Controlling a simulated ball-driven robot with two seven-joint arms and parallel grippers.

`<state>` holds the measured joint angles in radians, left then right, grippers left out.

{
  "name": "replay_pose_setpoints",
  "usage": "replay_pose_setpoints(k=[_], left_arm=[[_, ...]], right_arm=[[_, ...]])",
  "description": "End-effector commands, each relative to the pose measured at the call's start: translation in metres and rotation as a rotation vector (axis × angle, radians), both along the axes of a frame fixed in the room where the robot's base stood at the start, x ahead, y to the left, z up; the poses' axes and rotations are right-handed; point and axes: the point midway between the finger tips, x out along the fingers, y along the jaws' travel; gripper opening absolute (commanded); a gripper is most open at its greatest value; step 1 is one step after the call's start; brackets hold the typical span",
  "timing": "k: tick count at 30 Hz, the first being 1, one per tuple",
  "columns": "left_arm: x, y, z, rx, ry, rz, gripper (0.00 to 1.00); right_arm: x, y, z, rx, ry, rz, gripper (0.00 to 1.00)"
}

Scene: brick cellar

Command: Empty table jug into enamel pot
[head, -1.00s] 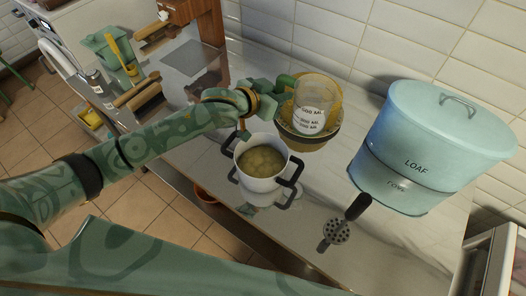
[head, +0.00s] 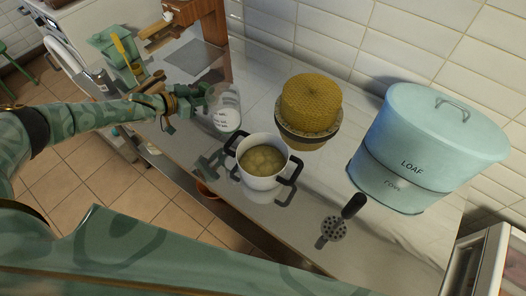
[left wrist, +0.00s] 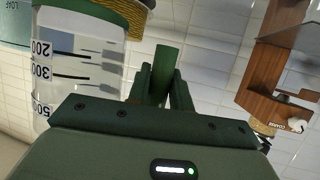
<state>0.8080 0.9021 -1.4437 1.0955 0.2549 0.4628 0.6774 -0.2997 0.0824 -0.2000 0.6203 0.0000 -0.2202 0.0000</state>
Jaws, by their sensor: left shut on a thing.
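The table jug (head: 227,113) is clear with printed measuring marks. In the head view it is left of and beyond the enamel pot. My left gripper (head: 190,103) is shut on its green handle (left wrist: 162,75), between the fingers in the left wrist view. The jug's side (left wrist: 80,75) fills the left of that view. I cannot tell whether it touches the counter or how much is in it. The white enamel pot (head: 260,183) with dark handles stands on the counter, holding yellowish lumpy contents (head: 264,160). My right gripper is not in view.
A yellow woven dome (head: 311,100) on a dark-rimmed base stands behind the pot. A pale blue LOAF bin (head: 425,150) stands to the right. A dark-handled masher (head: 342,220) lies in front. A wooden grinder-like unit (head: 208,20) is at the back left.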

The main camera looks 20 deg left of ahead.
Motion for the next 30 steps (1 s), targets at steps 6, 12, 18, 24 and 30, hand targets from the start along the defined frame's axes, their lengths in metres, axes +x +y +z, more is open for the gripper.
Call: replay_pose_setpoints(k=[6,12,18,24,30], left_arm=[[-0.002,0.017,0.003,-0.003,-0.002,0.004,0.0],[-0.002,0.018,0.003,-0.003,-0.002,0.004,0.0],[-0.003,0.017,0.005,0.011,-0.006,0.004,0.0],[-0.004,0.014,0.01,0.069,-0.032,0.005,0.0],[-0.006,0.009,0.014,0.161,-0.07,0.006,0.0]], right_arm=[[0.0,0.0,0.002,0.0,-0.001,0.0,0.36],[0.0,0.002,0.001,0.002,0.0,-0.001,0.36],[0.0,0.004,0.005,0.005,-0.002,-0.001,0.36],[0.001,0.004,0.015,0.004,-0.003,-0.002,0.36],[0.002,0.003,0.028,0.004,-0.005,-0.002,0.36]])
